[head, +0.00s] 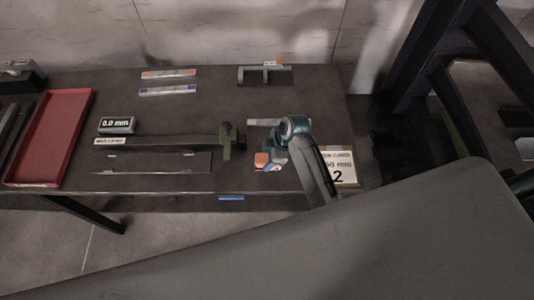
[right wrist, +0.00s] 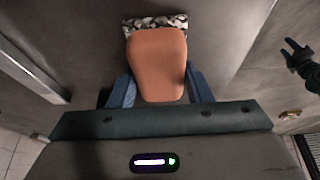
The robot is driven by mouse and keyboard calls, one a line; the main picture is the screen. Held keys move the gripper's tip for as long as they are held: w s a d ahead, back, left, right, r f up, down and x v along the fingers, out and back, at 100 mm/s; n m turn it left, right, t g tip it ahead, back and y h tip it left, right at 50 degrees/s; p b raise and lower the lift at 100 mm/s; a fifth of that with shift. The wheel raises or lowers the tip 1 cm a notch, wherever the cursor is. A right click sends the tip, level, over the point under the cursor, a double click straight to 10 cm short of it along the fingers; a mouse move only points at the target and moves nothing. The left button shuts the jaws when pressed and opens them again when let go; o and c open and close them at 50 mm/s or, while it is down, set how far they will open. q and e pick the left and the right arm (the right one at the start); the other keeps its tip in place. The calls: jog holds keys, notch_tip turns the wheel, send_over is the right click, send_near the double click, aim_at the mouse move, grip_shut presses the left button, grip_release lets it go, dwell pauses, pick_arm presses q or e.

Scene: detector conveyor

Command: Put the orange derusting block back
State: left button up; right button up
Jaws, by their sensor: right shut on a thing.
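The orange derusting block (head: 262,159) shows at the right part of the dark table, beside my right gripper (head: 272,153). In the right wrist view the block (right wrist: 158,62) fills the space between the two blue fingers of my right gripper (right wrist: 159,85), which is shut on it. A strip with a black, grey and white camouflage-like pattern (right wrist: 154,22) shows just beyond the block's far end. I cannot tell how far the block is above the table.
A caliper-like tool (head: 170,142) and a small "0.0 mm" display (head: 116,125) lie left of the gripper. A red tray (head: 84,104) stands far left. Labelled strips (head: 168,74) and a grey holder (head: 252,76) lie at the back. A numbered card (head: 347,166) is right.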

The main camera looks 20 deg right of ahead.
jog(key=o, duration=0.7)
jog(key=shift+d+f, duration=0.1)
jog(key=o, duration=0.3)
jog(key=shift+s+d, duration=0.1)
jog(key=shift+s, duration=0.15)
jog(key=shift+o, duration=0.2)
jog(key=shift+s+r, duration=0.2)
jog(key=shift+r, duration=0.05)
jog(key=shift+w, duration=0.1)
jog(key=shift+d+r, duration=0.15)
jog(key=shift+r, duration=0.15)
pick_arm(q)
jog(key=shift+w+d+f+b, duration=0.15)
jog(key=shift+f+b, duration=1.85)
jog(key=shift+b, duration=0.1)
pick_arm(e)
jog(key=v, duration=1.1)
jog(key=shift+d+r, duration=0.1)
jog(key=shift+r, duration=0.05)
